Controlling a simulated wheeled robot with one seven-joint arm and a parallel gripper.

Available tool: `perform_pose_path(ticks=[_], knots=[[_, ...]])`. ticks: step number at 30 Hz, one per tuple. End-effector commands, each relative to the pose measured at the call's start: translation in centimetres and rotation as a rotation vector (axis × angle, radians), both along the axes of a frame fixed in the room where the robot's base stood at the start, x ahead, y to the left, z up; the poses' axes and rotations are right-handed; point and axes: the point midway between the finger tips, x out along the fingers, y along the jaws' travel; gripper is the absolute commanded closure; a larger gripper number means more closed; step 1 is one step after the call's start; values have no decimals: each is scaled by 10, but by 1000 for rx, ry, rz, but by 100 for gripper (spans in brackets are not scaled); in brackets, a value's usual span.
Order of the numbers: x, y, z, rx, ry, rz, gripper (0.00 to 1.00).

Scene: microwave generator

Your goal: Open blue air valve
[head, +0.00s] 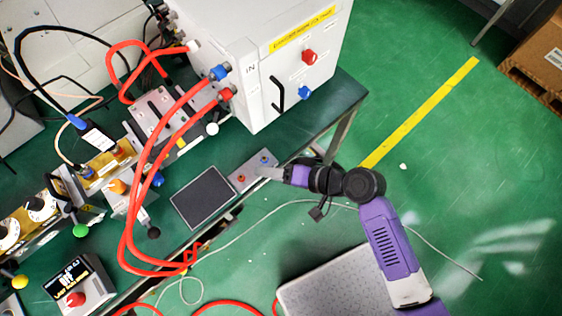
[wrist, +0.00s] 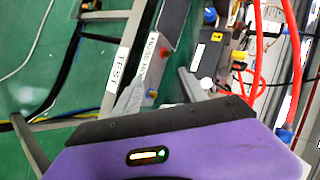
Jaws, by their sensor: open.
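The other blue knob (head: 305,92) is on the white box's front, below a red knob (head: 309,57). My gripper (head: 267,172) is open and empty, its tips by the grey block.
The white box (head: 262,85) has a black handle and red hoses (head: 130,215) looping over the table. A dark pad (head: 203,197) lies left of the grey block. A small display unit (head: 78,285) with a red knob is at lower left. The green floor at right is mostly clear.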

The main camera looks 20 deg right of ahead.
Motion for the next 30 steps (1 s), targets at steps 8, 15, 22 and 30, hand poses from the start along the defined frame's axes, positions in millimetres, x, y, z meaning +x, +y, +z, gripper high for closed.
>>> perform_pose_path(ticks=[8,15,22,30], knots=[[-18,-12,-9,-77,-21,-48,50],[-19,-14,-9,-85,-24,-54,50],[-19,-14,-9,-84,-24,-53,50],[-17,-12,-8,-73,-21,-47,50]])
